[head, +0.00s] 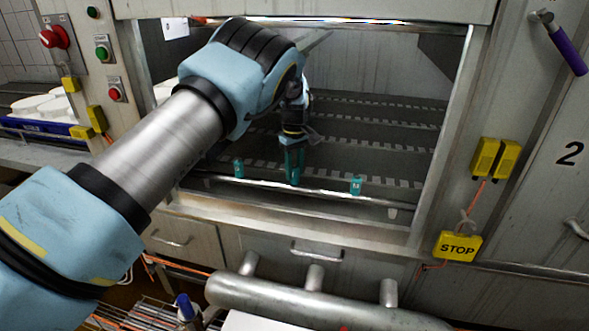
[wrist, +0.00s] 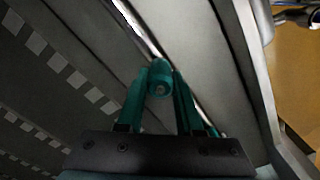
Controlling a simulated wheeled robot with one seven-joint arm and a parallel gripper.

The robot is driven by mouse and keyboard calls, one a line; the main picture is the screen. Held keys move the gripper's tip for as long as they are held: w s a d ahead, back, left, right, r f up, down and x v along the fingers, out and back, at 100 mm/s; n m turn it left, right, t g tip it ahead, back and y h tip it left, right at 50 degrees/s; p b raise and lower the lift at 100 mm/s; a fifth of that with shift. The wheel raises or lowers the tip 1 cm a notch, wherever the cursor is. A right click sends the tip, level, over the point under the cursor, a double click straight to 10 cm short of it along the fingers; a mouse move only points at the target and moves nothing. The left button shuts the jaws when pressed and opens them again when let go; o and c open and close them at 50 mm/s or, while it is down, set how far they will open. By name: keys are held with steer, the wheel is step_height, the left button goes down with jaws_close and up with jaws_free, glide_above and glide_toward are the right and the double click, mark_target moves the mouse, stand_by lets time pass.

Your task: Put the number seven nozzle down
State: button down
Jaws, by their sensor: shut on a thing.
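My gripper (head: 294,178) points down just behind the front rail inside the machine opening in the head view. Its teal fingers are shut on a teal nozzle (wrist: 160,80), which shows between the fingertips in the wrist view. No number is readable on it, and I cannot tell whether it is seated or lifted. One teal nozzle (head: 239,168) stands upright on the rail to the left of my gripper. Another (head: 356,185), with a small white mark, stands on the rail to the right.
The front rail (head: 320,190) runs across the opening's lower edge. Dark slotted rows (head: 370,125) lie behind it. The metal frame (head: 450,130) bounds the right side, with a yellow STOP box (head: 458,246) beyond. A thick pipe (head: 310,302) lies in front.

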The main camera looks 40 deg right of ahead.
mark_target(294, 167)
steer(key=c, duration=0.6)
jaws_free()
steer(key=shift+o, duration=0.2)
step_height(294, 167, up, 9)
steer(key=shift+f+b, duration=0.15)
steer(key=shift+b, duration=0.7)
